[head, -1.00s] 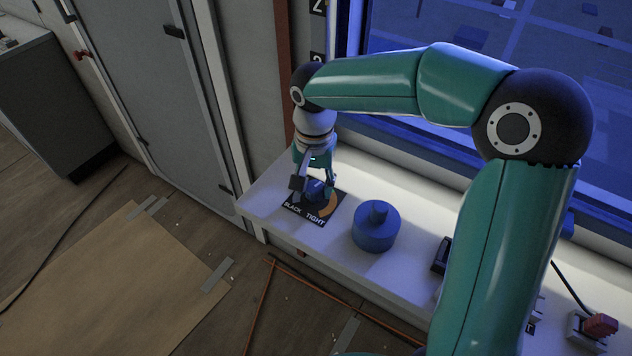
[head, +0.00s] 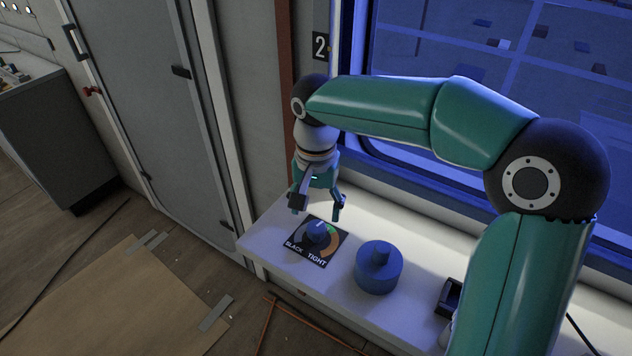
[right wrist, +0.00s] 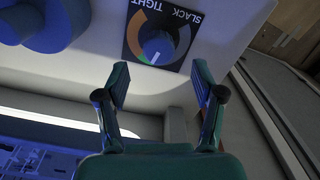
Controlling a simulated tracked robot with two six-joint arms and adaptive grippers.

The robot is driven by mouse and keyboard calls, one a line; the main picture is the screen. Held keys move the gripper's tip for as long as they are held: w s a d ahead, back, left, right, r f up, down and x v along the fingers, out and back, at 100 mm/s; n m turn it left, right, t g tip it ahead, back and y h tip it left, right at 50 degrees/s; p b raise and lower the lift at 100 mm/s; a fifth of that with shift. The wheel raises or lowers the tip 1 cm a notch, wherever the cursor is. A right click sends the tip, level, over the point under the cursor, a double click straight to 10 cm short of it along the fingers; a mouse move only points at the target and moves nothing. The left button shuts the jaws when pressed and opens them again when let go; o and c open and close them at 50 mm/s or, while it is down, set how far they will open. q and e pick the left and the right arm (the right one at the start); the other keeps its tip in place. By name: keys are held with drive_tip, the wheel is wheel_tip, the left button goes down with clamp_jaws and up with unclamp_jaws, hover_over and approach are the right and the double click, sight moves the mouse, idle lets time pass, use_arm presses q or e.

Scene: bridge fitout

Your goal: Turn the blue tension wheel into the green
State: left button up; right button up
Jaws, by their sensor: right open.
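The blue tension wheel (head: 317,233) sits on a black dial plate (head: 300,246) lettered SLACK and TIGHT, on the white ledge. It also shows in the right wrist view (right wrist: 158,46). A coloured arc with orange, green and grey parts surrounds it. The wheel's white mark lies close to the edge of the green part; I cannot tell whether it is inside. My right gripper (head: 318,207) is open and empty, above and behind the wheel, apart from it. In the right wrist view, its fingers (right wrist: 161,88) are spread short of the dial. My left gripper is out of view.
A larger blue stepped cylinder (head: 378,270) stands on the white ledge (head: 268,238) right of the dial. A small black item (head: 450,296) lies farther right. The window (head: 500,60) is behind the ledge, and a grey door (head: 140,90) is at left.

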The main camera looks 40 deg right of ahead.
sight(316, 225)
wheel_tip(316, 225, up, 7)
idle(0.3)
idle(0.5)
